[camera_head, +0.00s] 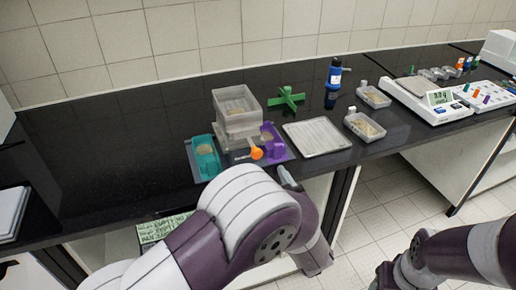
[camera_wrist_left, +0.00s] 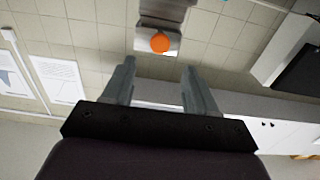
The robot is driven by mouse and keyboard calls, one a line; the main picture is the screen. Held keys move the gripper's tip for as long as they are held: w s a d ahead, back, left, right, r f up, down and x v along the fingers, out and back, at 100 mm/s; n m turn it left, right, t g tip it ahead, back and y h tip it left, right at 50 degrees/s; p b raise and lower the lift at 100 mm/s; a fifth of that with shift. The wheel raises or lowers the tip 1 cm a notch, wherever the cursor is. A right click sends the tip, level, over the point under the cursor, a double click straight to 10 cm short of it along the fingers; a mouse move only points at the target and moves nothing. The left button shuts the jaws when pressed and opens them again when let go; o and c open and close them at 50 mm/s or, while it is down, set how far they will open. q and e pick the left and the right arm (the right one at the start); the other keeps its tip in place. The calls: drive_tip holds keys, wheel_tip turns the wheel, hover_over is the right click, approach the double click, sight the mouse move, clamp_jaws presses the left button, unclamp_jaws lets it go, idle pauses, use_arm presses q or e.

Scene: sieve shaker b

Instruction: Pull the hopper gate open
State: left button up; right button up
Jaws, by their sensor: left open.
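The sieve shaker hopper (camera_head: 236,107), a clear open-topped box, stands on the black bench. An orange knob (camera_head: 257,153) sticks out at its front, apparently the gate's handle. In the left wrist view the orange knob (camera_wrist_left: 160,42) is ahead of and between the fingertips, on a grey part. My left gripper (camera_wrist_left: 157,68) is open and empty, with a gap to the knob. In the head view only a grey fingertip of my left gripper (camera_head: 286,175) shows, right of and below the knob; my forearm hides the rest. My right gripper is out of the picture.
A teal scoop bin (camera_head: 204,161) and a purple one (camera_head: 274,140) flank the hopper base. A flat tray (camera_head: 317,137), a green cross-shaped stand (camera_head: 287,99), a blue bottle (camera_head: 334,76), clear trays (camera_head: 365,127) and a scale (camera_head: 424,100) stand to the right.

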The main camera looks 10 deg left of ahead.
sight(258, 155)
use_arm(q)
drive_tip(key=p+x, duration=0.1)
drive_tip(key=x, duration=1)
drive_tip(key=shift+w+a, duration=0.2)
drive_tip(key=shift+w, duration=0.05)
drive_tip(key=shift+c, duration=0.3)
